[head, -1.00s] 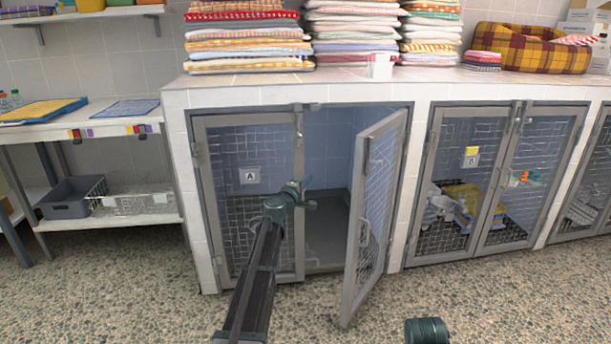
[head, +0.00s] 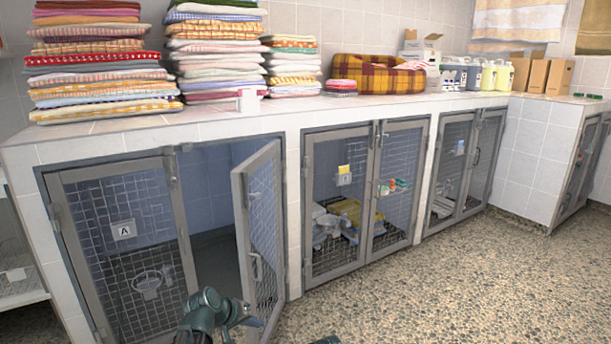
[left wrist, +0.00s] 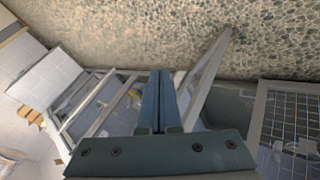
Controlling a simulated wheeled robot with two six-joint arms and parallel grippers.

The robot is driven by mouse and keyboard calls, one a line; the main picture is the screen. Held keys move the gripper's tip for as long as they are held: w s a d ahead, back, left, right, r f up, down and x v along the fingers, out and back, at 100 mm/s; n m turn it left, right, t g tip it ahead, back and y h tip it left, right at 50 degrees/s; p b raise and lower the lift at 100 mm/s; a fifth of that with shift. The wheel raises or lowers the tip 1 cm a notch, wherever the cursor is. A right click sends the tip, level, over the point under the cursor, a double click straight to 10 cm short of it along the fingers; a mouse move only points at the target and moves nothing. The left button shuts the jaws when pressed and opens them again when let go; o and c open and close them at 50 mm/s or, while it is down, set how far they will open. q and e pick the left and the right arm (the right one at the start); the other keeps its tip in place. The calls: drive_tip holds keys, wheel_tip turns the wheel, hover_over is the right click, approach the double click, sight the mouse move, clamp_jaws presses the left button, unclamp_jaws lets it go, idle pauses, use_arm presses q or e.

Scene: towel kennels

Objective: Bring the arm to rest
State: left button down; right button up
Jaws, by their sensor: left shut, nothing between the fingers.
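My left gripper (head: 252,321) shows low in the head view, in front of the open door of kennel A. In the left wrist view its two fingers (left wrist: 160,100) are together with nothing between them. The open kennel door (head: 262,225) swings out toward me, just behind the gripper in the picture; I cannot tell how close they are. The other door (head: 120,240), with the A label, is closed. My right gripper is not in view.
Kennels with closed mesh doors (head: 340,205) run along the tiled counter (head: 210,125), which carries towel stacks (head: 100,60) and a plaid pet bed (head: 375,75). Speckled floor (head: 450,290) is free at the right.

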use_arm(q)
drive_tip(key=s+a+f+m+g+y, duration=0.1)
drive_tip(key=s+f+g+y, duration=0.2)
drive_tip(key=s, duration=0.6)
drive_tip(key=s+a+f+m+g+y, duration=0.2)
drive_tip(key=s, duration=0.8)
drive_tip(key=s+d+r+m+g+y+p, duration=0.1)
drive_tip(key=s+d+m, duration=0.1)
drive_tip(key=d, duration=0.3)
drive_tip(key=s+d+r+m+p, duration=0.2)
drive_tip(key=s+d, duration=0.1)
drive_tip(key=d, duration=0.3)
wheel_tip(320, 180, up, 38)
drive_tip(key=p, duration=3.7)
drive_tip(key=shift+f+p, duration=0.25)
drive_tip(key=shift+p, duration=0.05)
